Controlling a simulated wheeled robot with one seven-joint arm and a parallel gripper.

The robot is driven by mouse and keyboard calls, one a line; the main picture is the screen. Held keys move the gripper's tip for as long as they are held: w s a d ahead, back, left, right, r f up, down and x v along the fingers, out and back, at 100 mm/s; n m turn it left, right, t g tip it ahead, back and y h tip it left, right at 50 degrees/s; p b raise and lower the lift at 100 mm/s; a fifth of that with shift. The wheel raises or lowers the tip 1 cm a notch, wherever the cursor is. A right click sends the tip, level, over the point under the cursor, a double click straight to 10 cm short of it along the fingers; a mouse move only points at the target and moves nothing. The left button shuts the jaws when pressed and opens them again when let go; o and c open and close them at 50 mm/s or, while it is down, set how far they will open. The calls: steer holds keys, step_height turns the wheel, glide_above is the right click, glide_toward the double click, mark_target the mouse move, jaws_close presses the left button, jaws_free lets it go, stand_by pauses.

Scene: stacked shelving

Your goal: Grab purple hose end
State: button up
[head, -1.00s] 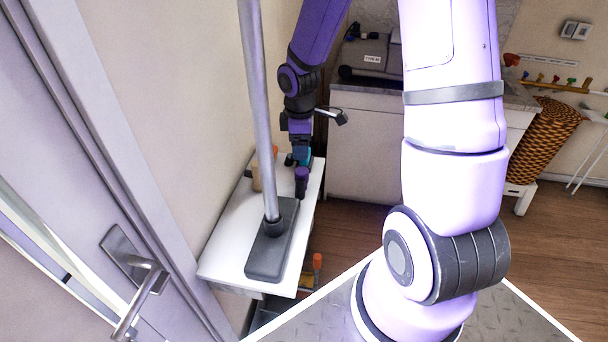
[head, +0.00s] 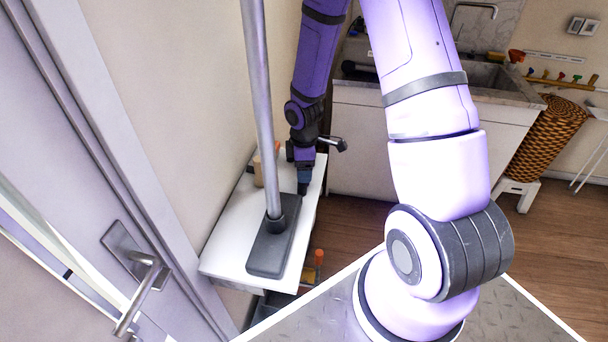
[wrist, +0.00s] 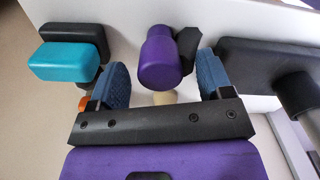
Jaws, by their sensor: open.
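In the head view my gripper (head: 304,182) is low over the white shelf (head: 225,245), just behind the grey pole, and the hose end cannot be made out there.
A dark flat floor head (head: 270,252) with an upright metal pole (head: 258,100) stands on the shelf close by; it shows right of the fingers in the wrist view (wrist: 250,62). A teal and black block (wrist: 68,62) is to the left. A beige block (head: 258,172) is near the wall.

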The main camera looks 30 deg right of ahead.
steer(key=shift+f, duration=1.55)
steer(key=c, duration=1)
steer(key=shift+c, duration=0.2)
steer(key=shift+r, duration=0.15)
